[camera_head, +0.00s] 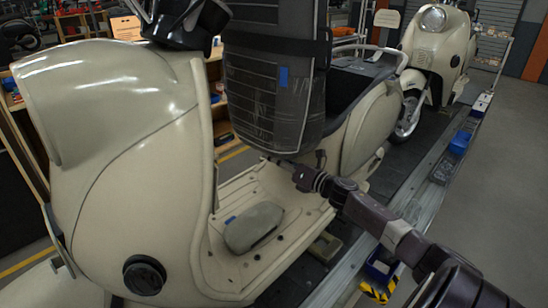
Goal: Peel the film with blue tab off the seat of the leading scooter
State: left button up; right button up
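The near cream scooter (125,140) fills the left and middle of the head view. A tall dark ribbed panel (262,112), seemingly its tipped-up seat, stands above the floorboard, with a glossy, creased film-like surface low down. A small blue tab (283,77) shows on its face. My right gripper (272,161) is at the panel's lower edge, its arm coming from the lower right. Its fingertips are small and partly hidden; I cannot tell whether they are open or touching the panel. My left gripper is not in view.
A grey-beige pouch (254,228) lies on the scooter's floorboard (230,268), with a small blue piece beside it. A second cream scooter (433,50) stands behind on the conveyor. The conveyor edge (425,205) carries a blue box (460,142). Grey floor at right is clear.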

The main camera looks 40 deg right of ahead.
grip_shut()
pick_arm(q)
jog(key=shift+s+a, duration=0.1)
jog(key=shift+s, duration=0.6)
pick_arm(e)
jog(key=shift+a, duration=0.1)
pick_arm(q)
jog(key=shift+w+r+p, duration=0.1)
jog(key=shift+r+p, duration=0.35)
jog(key=shift+p, duration=0.05)
pick_arm(e)
jog(key=s+a+f, duration=0.3)
jog(key=a, duration=0.3)
jog(key=shift+s, duration=0.4)
jog(key=shift+a+f, duration=0.15)
jog(key=shift+f, duration=0.05)
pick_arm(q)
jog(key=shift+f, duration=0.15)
pick_arm(e)
jog(key=shift+s+a+f, duration=0.5)
jog(key=shift+s+a, duration=0.15)
jog(key=shift+a, duration=0.35)
jog(key=shift+s+a+f, duration=0.55)
jog(key=shift+s+a, duration=0.05)
jog(key=shift+a, duration=0.45)
jog(key=shift+s+a+f, duration=0.5)
jog(key=shift+s+a, duration=0.15)
jog(key=shift+a, duration=0.35)
